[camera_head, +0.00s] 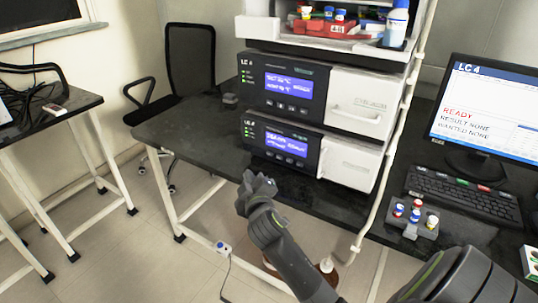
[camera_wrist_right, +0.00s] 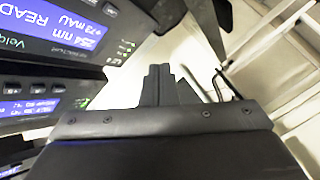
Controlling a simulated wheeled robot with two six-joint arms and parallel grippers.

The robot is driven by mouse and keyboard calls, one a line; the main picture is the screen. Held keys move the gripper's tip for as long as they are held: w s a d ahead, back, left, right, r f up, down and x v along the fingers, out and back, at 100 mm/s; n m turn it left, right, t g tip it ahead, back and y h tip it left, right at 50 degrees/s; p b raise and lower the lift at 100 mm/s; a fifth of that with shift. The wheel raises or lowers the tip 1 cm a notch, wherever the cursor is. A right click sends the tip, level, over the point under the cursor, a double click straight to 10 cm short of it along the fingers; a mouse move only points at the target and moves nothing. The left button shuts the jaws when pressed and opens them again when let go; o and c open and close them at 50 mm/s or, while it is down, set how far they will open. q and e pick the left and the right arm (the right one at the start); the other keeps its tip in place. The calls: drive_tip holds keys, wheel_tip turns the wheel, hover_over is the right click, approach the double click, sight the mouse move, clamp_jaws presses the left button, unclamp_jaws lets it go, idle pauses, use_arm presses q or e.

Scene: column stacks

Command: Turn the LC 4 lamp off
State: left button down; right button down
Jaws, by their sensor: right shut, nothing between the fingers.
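The LC 4 stack stands on the dark bench. Its lower module (camera_head: 288,143) has a blue display and small buttons below it; the display shows also in the right wrist view (camera_wrist_right: 62,27), reading 254 nm and READY. Small green lights show at its left edge in the head view. The upper module (camera_head: 288,87) has a similar blue display. My right gripper (camera_head: 258,183) is shut and empty, in front of and below the lower module, apart from it. Its closed fingers also show in the right wrist view (camera_wrist_right: 160,85). My left gripper is not in view.
A monitor (camera_head: 490,105) headed LC 4 reads READY, RESULT NONE. A keyboard (camera_head: 463,195) and a vial rack (camera_head: 409,218) lie on the right bench. A white pole (camera_head: 397,140) rises beside the stack. The bench left of the stack is mostly clear.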

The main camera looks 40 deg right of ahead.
sight(270, 153)
drive_tip(key=w+d, duration=0.1)
drive_tip(key=d, duration=0.1)
drive_tip(key=w+d, duration=0.1)
drive_tip(key=d, duration=0.1)
drive_tip(key=w+d+b, duration=0.1)
drive_tip(key=d, duration=0.2)
drive_tip(key=shift+d, duration=0.3)
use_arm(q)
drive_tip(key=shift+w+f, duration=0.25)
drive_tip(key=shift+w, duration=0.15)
use_arm(e)
drive_tip(key=shift+w, duration=0.1)
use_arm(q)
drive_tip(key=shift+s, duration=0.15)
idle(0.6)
use_arm(e)
drive_tip(key=shift+d, duration=0.1)
idle(0.5)
drive_tip(key=shift+d, duration=0.15)
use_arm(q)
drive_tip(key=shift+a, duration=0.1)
use_arm(e)
drive_tip(key=shift+w+r, duration=0.1)
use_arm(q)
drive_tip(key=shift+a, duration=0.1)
use_arm(e)
drive_tip(key=shift+w+d+r, duration=0.1)
drive_tip(key=shift+d+r, duration=0.1)
drive_tip(key=shift+d, duration=0.2)
idle(0.6)
